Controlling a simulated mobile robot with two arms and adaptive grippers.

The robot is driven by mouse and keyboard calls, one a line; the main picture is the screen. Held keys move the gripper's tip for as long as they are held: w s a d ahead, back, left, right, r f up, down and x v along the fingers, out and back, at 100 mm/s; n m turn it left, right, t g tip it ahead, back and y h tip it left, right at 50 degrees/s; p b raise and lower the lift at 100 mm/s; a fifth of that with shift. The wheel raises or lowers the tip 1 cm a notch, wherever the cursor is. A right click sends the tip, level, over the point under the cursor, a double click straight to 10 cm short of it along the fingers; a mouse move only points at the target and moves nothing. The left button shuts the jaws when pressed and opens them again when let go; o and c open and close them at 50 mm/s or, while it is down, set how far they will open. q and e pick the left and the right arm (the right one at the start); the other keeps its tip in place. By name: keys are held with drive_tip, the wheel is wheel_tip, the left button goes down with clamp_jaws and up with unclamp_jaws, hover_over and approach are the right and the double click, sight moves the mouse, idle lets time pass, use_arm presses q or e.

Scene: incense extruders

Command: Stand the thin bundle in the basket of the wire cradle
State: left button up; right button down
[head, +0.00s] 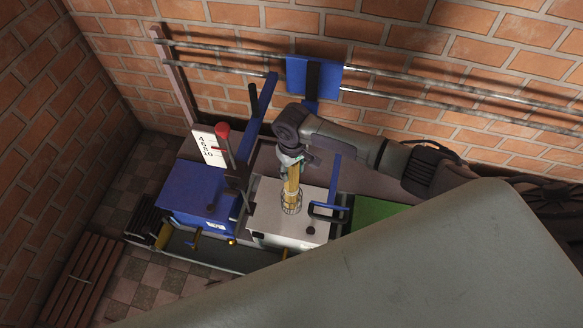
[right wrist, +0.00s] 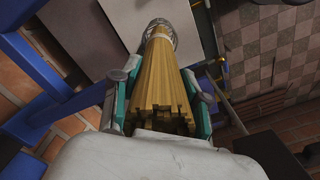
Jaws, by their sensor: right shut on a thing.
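The thin bundle (right wrist: 160,85) is a sheaf of yellow-tan sticks, tied with a pale band in the right wrist view. In the head view the bundle (head: 292,181) hangs about upright below my right gripper (head: 291,158). That gripper (right wrist: 165,100) is shut on the bundle near its upper end. The round wire basket of the cradle (head: 291,203) surrounds the bundle's lower end; it also shows at the far end of the bundle in the right wrist view (right wrist: 160,27). I cannot tell whether the bundle touches the basket's floor. My left gripper is not in view.
The basket is over a pale machine top (head: 262,209). A blue box (head: 195,192) with a red-knobbed lever (head: 223,133) stands to its left. A blue bracket (head: 334,186) with a dark handle stands close on the right. Pipes (head: 420,101) run along the brick wall.

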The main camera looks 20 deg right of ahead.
drive_tip(key=c, duration=0.5)
unclamp_jaws()
wheel_tip(320, 180, up, 12)
drive_tip(key=shift+r, duration=0.1)
idle(0.4)
